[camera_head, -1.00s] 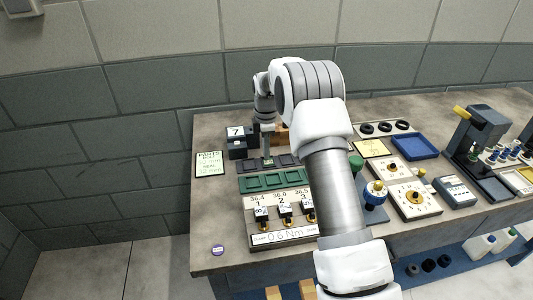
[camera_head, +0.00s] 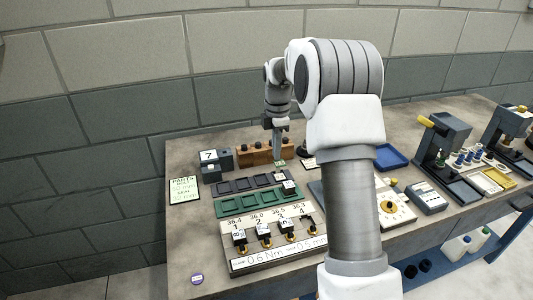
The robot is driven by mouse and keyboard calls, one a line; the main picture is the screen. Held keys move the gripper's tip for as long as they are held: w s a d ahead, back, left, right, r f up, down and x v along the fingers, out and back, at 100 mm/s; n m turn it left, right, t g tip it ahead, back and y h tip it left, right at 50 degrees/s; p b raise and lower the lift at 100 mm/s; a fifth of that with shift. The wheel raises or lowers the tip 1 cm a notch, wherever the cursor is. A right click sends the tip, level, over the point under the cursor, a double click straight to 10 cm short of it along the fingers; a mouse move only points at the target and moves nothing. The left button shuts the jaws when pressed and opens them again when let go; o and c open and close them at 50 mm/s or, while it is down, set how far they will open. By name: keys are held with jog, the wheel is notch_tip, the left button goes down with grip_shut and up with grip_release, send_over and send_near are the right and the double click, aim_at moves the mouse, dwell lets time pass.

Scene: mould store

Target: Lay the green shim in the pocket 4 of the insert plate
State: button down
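My gripper (camera_head: 279,158) points down above the back of the bench, behind the right part of the dark pocketed plate (camera_head: 216,191). A small pale green piece shows at its fingertips, which looks like the green shim (camera_head: 280,163); the fingers seem closed on it, though they are tiny here. A green plate (camera_head: 222,211) with a row of dark pockets lies in front of the dark plate. I cannot tell which of the two is the insert plate, and no pocket numbers are readable. A small black-and-white item (camera_head: 288,187) sits at their right end.
A board (camera_head: 243,265) with knobs numbered 1 to 4 lies in front. A wooden block (camera_head: 258,155) and a dark box marked 7 (camera_head: 209,156) stand behind. A parts card (camera_head: 184,190) lies left. My arm hides the bench to the right; a blue tray (camera_head: 392,157) lies beyond it.

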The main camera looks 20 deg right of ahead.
jog(key=shift+s+d, duration=0.1)
jog(key=shift+d, duration=0.05)
jog(key=shift+s+d+p, duration=0.1)
jog(key=shift+s+p, duration=0.15)
jog(key=shift+p, duration=0.25)
jog(key=s+d+f+p, duration=0.2)
jog(key=s+p, duration=0.8)
jog(key=s, duration=0.5)
jog(key=shift+s+f+b, duration=0.1)
jog(key=shift+f+b, duration=1.65)
jog(key=shift+f, duration=1.1)
jog(key=shift+f+b, duration=0.65)
jog(key=shift+f, duration=0.05)
jog(key=c, duration=1.5)
grip_release()
jog(key=o, duration=0.5)
